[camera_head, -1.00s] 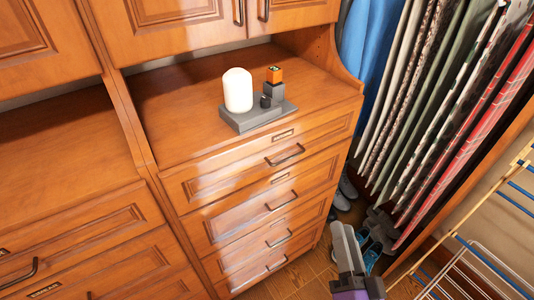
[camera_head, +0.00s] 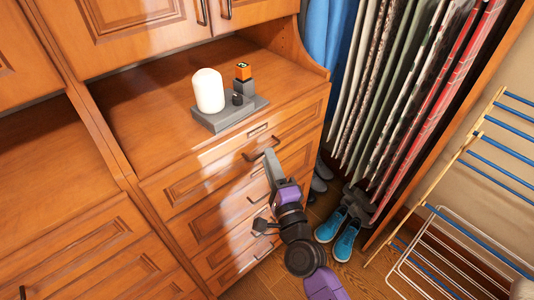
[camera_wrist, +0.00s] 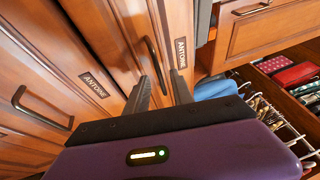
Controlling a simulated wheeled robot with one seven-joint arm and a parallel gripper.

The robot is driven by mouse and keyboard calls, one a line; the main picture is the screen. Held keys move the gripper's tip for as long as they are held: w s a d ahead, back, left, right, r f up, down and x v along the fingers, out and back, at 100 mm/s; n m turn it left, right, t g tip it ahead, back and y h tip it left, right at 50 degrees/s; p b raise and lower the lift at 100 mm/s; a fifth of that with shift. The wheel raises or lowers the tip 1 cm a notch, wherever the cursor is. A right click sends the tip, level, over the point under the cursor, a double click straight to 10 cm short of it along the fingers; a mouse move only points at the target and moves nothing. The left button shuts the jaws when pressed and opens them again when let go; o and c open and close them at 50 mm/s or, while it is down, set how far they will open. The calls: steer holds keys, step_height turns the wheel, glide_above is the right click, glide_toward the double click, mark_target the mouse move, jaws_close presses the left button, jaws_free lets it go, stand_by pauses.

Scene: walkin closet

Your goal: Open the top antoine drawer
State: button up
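The top antoine drawer (camera_head: 212,164) is the uppermost drawer front of the wooden chest, and it is closed. Its dark bar handle (camera_head: 262,149) also shows in the wrist view (camera_wrist: 154,62), where an ANTOINE label (camera_wrist: 181,53) sits beside it. My gripper (camera_head: 271,156) is upright in front of this handle. In the wrist view its two fingers (camera_wrist: 159,82) are apart, with the handle between their tips in the picture. I cannot tell whether they touch it. Nothing is held.
Hanging clothes (camera_head: 400,95) and blue shoes (camera_head: 338,230) are at the right. A drying rack (camera_head: 465,235) stands further right. Some wooden floor (camera_head: 278,277) is clear.

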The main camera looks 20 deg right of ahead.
steer(key=shift+x, duration=1)
steer(key=shift+c, duration=0.2)
jaws_close()
stand_by(0.6)
